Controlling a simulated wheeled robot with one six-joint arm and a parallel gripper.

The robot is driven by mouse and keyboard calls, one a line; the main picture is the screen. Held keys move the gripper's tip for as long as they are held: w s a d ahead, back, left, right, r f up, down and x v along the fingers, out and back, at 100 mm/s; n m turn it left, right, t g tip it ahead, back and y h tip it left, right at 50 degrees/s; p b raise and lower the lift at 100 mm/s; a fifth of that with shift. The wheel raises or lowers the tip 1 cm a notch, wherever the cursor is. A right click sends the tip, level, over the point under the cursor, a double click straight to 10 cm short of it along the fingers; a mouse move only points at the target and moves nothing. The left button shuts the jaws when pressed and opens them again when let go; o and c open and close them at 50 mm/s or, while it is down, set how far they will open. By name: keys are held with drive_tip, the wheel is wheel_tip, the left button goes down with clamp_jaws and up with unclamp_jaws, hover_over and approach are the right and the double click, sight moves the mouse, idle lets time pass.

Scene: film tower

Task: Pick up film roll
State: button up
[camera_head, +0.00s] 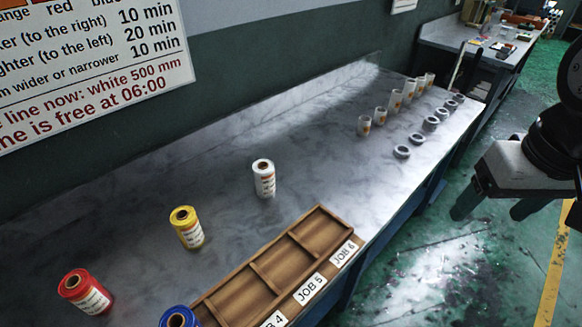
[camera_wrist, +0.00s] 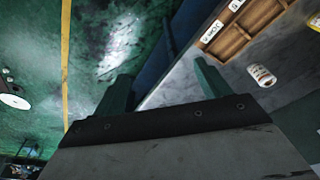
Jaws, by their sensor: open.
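Several film rolls stand upright on the grey marbled bench: a white roll (camera_head: 264,178), a yellow roll (camera_head: 187,227), a red roll (camera_head: 85,291) and a blue roll (camera_head: 178,317), which the bottom edge cuts off. The white roll also shows in the wrist view (camera_wrist: 262,76), with part of the yellow roll (camera_wrist: 314,22) at the edge. My gripper (camera_head: 497,206) is at the right, off the bench's front edge and over the green floor. In the wrist view its two green fingers (camera_wrist: 160,84) are apart with nothing between them.
A wooden tray (camera_head: 283,237) with compartments labelled JOB 4, JOB 5 and JOB 6 sits at the bench's front edge. White cups (camera_head: 380,115) and grey rings (camera_head: 402,152) stand in rows farther along. The bench (camera_head: 318,140) is clear between them and the white roll.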

drive_tip(key=w+a+f+n+t+y, duration=0.1)
drive_tip(key=w+a+f, duration=0.15)
drive_tip(key=w, duration=0.35)
drive_tip(key=w+a+f+n+t, duration=0.1)
drive_tip(key=w+a+f, duration=0.15)
drive_tip(key=w, duration=0.25)
drive_tip(key=n+t+y, duration=0.3)
drive_tip(key=t+y, duration=0.1)
drive_tip(key=t, duration=0.1)
approach(264, 171)
drive_tip(key=w+d, duration=0.4)
drive_tip(key=d, duration=0.5)
drive_tip(key=a+f, duration=0.2)
drive_tip(key=a, duration=0.1)
drive_tip(key=a+f+n+t+y, duration=0.1)
drive_tip(key=a+f, duration=0.1)
drive_tip(key=a, duration=0.1)
drive_tip(key=s+a+f+t+y, duration=0.1)
drive_tip(key=a+f, duration=0.1)
drive_tip(key=a, duration=0.1)
drive_tip(key=shift+s+a, duration=0.1)
drive_tip(key=shift+a, duration=0.1)
drive_tip(key=x, duration=0.7)
drive_tip(key=shift+w+a+r, duration=0.3)
drive_tip(key=shift+y, duration=0.3)
drive_tip(key=c, duration=1.1)
